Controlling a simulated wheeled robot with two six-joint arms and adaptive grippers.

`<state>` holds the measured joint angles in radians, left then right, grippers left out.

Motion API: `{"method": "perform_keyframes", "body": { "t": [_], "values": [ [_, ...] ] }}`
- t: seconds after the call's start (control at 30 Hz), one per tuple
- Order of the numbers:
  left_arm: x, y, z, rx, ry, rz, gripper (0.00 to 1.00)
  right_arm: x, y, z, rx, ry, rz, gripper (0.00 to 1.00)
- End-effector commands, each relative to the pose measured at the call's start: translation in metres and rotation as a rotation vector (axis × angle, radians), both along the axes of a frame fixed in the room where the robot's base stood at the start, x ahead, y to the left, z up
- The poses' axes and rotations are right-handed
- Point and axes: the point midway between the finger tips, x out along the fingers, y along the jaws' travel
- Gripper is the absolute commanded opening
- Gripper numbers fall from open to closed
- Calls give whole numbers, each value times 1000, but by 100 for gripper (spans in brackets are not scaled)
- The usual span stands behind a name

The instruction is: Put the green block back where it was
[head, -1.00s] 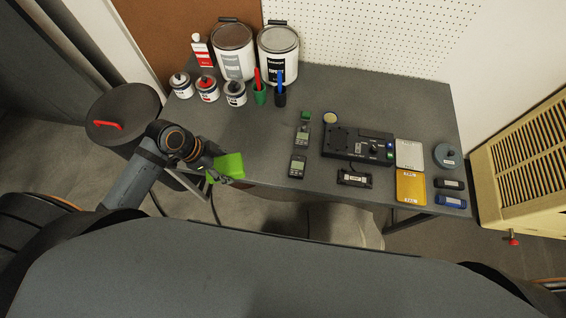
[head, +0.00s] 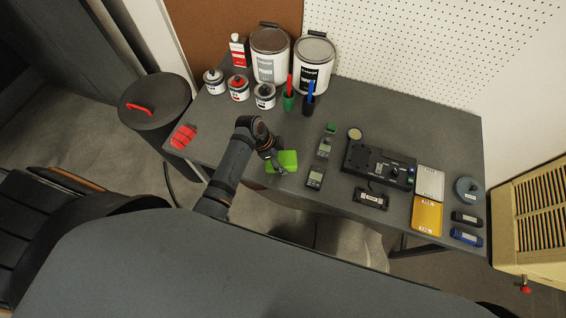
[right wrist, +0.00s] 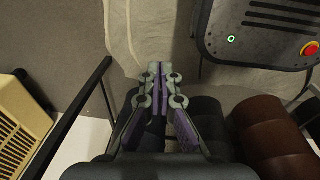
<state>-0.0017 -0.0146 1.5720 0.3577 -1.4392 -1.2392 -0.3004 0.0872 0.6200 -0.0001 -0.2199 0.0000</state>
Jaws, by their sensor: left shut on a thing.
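The green block (head: 284,160) is in the head view, over the front part of the dark grey table (head: 225,135), left of the small meters. My left gripper (head: 277,160) is shut on it, with the fingers covering its left part. I cannot tell whether the block touches the tabletop. My right gripper (right wrist: 159,72) shows only in the right wrist view. Its fingers come together at the tips with nothing between them, away from the table.
Two meters (head: 315,177) (head: 324,148) and a small green item (head: 331,128) lie right of the block. A black device (head: 379,164) is further right. Cans and paint buckets (head: 270,55) stand at the back. A red item (head: 183,137) lies at the left. Bare tabletop surrounds the block's left and back.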

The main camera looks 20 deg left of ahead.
Motion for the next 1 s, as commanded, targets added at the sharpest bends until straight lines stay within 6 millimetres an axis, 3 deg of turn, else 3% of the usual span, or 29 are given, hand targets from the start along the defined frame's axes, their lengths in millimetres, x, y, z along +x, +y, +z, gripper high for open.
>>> {"method": "perform_keyframes", "body": {
  "t": [0.17,0.4,0.73,0.77,0.9,1.0],
  "values": [
    [4,-3,-6,-1,-1,0,31,1,2,0,3,-1,-1,0],
    [5,-4,-38,1,0,1,31,0,10,-2,12,-1,-4,0],
    [5,-4,-41,0,-1,0,31,1,10,-4,12,-1,-4,0],
    [5,-4,-41,1,-2,1,66,1,9,-4,11,-1,-4,0],
    [5,-4,-40,1,-2,1,85,1,7,-3,8,-1,-2,0],
    [5,-4,-40,1,-2,1,88,1,5,-3,6,-1,-2,0]
  ]
}}
